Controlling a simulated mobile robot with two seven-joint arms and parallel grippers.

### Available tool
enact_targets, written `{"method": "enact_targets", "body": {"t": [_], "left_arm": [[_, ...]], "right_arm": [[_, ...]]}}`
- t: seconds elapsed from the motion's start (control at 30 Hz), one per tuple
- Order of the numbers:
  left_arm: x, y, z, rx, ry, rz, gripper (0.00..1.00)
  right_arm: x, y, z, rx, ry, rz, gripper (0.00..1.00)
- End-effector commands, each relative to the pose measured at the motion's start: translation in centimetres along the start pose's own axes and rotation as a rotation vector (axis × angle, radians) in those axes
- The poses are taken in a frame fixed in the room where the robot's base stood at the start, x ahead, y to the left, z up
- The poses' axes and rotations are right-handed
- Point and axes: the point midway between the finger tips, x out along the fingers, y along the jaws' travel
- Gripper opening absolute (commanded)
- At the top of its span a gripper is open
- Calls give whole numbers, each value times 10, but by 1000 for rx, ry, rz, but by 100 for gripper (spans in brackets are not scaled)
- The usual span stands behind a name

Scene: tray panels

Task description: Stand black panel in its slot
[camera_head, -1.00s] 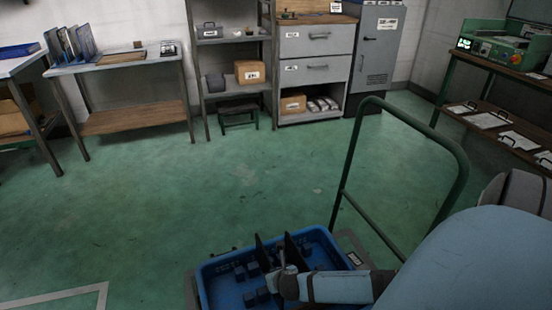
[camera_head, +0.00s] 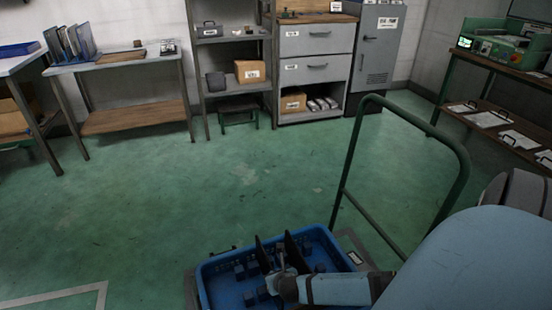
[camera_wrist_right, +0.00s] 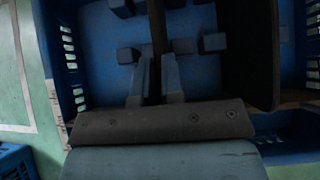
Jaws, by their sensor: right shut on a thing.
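The blue tray (camera_head: 206,287) lies low in front of me in the head view. My right gripper (camera_wrist_right: 155,82) is shut on a thin black panel (camera_wrist_right: 158,25), seen nearly edge-on in the wrist view. In the head view this panel (camera_head: 263,254) stands near upright, slightly tilted, inside the tray. My right gripper (camera_head: 279,271) is just beside it. A second black panel (camera_head: 297,250) stands to its right; it also shows in the wrist view (camera_wrist_right: 248,50). Small blue blocks (camera_wrist_right: 214,42) rise from the tray floor. The panel's lower edge is hidden. My left gripper is out of view.
The green cart handle (camera_head: 400,108) rises at the tray's right. A table with a rack of upright panels (camera_head: 75,42), a shelf (camera_head: 235,95) and a drawer cabinet (camera_head: 316,68) stand at the back. The floor between is clear.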

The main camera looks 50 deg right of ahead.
Motion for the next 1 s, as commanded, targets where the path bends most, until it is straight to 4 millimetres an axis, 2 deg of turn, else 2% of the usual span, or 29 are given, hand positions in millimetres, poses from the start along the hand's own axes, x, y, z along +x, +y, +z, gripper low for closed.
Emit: {"method": "enact_targets", "body": {"t": [0.53,0.83,0.9,1.0], "left_arm": [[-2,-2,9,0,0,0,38],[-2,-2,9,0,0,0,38],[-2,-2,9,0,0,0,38],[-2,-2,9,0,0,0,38]], "right_arm": [[16,1,-16,-1,0,1,0],[17,0,-17,-1,0,1,0],[17,0,-17,-1,0,1,20],[17,0,-17,-1,0,1,38]]}}
